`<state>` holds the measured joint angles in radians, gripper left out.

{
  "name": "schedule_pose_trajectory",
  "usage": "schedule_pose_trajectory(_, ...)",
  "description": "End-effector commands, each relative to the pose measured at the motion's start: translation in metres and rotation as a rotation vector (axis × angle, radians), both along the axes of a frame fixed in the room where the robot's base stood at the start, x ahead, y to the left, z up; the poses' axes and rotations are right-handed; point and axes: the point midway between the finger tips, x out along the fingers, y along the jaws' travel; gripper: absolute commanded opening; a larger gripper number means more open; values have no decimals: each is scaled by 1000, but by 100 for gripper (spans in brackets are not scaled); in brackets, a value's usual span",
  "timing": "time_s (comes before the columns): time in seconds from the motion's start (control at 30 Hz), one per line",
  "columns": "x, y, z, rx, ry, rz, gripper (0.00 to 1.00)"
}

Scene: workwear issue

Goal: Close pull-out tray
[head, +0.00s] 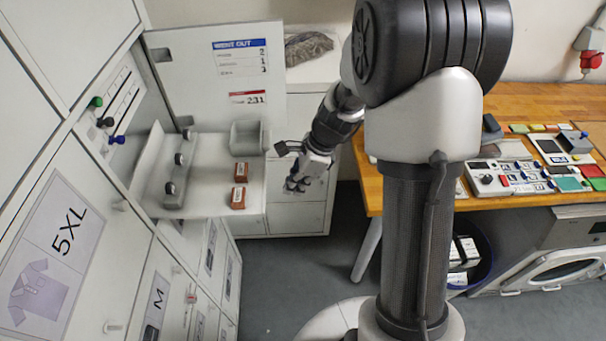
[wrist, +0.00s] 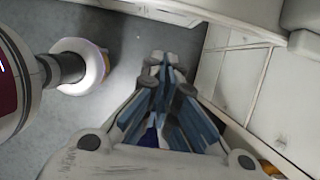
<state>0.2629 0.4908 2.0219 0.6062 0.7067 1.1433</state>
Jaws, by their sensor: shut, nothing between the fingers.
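The white pull-out tray (head: 218,203) extends out of the cabinet on the left in the head view. It carries two small brown boxes (head: 239,197), a grey bin (head: 246,138) and a grey strip with round knobs (head: 175,180). My gripper (head: 297,185) is to the right of the tray's outer edge, apart from it in the picture. Its fingers are shut and empty, and they also show in the wrist view (wrist: 163,72). In the wrist view, a pale edge and a bit of orange show at lower right; I cannot tell for certain what they are.
An open white door (head: 210,95) with labels stands behind the tray. A low white cabinet (head: 290,215) stands behind my gripper. A wooden workbench (head: 390,187) with devices is on the right. Grey floor (head: 300,265) is clear between cabinets and bench.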

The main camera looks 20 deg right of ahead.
Motion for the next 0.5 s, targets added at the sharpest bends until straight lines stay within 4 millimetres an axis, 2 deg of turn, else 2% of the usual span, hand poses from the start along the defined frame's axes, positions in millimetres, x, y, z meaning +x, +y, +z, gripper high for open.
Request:
schedule_pose_trajectory(0.03,4,11,4,0,-6,8,0)
schedule_pose_trajectory(0.2,10,28,4,0,-5,4,0)
schedule_pose_trajectory(0.5,12,34,4,-1,-5,2,0)
